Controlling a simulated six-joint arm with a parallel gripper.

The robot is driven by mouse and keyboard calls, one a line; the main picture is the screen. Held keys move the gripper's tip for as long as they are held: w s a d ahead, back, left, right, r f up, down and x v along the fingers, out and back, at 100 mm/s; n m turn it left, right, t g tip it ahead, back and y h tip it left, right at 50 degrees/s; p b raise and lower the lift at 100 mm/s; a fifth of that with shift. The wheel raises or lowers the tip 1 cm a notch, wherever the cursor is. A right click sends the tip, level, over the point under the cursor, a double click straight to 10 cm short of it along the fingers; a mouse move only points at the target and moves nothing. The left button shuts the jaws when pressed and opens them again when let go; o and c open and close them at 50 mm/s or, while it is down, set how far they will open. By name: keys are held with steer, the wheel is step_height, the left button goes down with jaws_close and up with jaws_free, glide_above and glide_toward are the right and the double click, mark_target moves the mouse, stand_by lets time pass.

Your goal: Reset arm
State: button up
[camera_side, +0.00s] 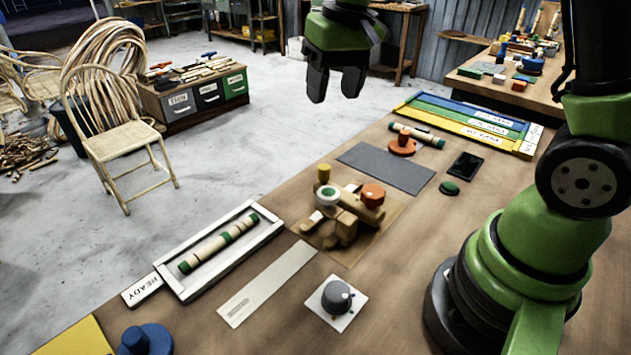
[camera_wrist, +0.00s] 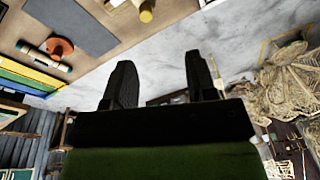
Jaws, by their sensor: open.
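My gripper (camera_side: 336,82) hangs high at the top middle of the side view, above and beyond the far edge of the workbench. Its two dark fingers are apart, with nothing between them. In the wrist view the open fingers (camera_wrist: 160,85) show against the pale floor, touching nothing. The workbench (camera_side: 395,290) lies below and nearer the side camera. A rattan rod with green bands (camera_side: 219,243) lies in a white tray (camera_side: 186,290) beside a READY label (camera_side: 142,289).
A wooden fixture (camera_side: 345,213) with a clamp stands mid-bench. An orange-based holder (camera_side: 402,145) with a rod sits behind it, near a grey mat (camera_side: 385,167). Blue, green and yellow strips (camera_side: 470,122) line the back. A grey knob (camera_side: 336,296) stands in front. The air around my gripper is clear.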

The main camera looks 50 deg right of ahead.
steer(key=s+a+r+t, duration=0.2)
steer(key=s+r, duration=0.1)
steer(key=s, duration=0.5)
steer(key=s+a+r+t+y, duration=0.1)
steer(key=s+a+r+t, duration=0.1)
steer(key=s, duration=0.6)
steer(key=shift+s+a+r+t+y, duration=0.3)
steer(key=shift+r+t, duration=0.3)
steer(key=shift+r, duration=0.55)
